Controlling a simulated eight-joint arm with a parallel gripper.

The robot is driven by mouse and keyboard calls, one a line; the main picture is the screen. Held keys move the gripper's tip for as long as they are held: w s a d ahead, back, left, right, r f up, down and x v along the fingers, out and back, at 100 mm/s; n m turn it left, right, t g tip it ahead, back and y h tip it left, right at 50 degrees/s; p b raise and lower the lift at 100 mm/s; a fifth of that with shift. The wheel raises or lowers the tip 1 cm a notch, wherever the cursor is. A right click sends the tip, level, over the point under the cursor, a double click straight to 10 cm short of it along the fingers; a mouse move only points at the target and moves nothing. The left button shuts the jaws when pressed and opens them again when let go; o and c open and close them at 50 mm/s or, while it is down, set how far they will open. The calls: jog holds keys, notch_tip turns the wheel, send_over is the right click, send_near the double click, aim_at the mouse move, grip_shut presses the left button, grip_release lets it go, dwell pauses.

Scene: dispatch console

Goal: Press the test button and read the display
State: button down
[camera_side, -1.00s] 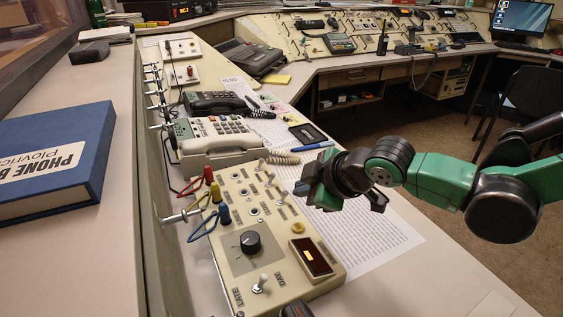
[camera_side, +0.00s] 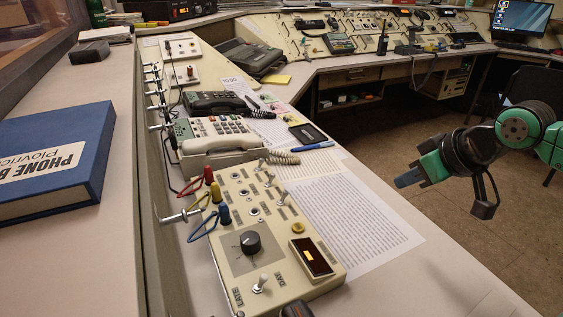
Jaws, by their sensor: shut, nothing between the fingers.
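A beige control box (camera_side: 240,285) lies on the desk in the lower middle. It carries a small round yellow button (camera_side: 298,228); I cannot read a label that marks it as the test button. Just below the button is a dark red display window (camera_side: 318,262) with a short lit amber mark, too small to read. A black knob (camera_side: 250,242) and several toggle switches are on the same panel. My gripper (camera_side: 404,181) is shut and empty, to the right of and apart from the box, out past the desk's front edge in the picture.
Printed sheets (camera_side: 350,225) lie right of the box. A telephone (camera_side: 215,140), a blue pen (camera_side: 313,145) and a dark wallet-like item (camera_side: 307,134) are behind it. Coloured plugs with cables (camera_side: 222,212) rise at the box's left. A black chair (camera_side: 535,95) stands at right.

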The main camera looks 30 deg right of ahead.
jog(key=shift+s+d+m, duration=0.3)
jog(key=shift+s+m, duration=0.05)
jog(key=shift+m, duration=0.05)
dwell(1.9)
jog(key=n+t+y, duration=0.2)
jog(key=n, duration=0.9)
send_over(302, 229)
jog(key=shift+r, duration=0.15)
jog(key=shift+f, duration=4.4)
jog(key=shift+f, duration=0.1)
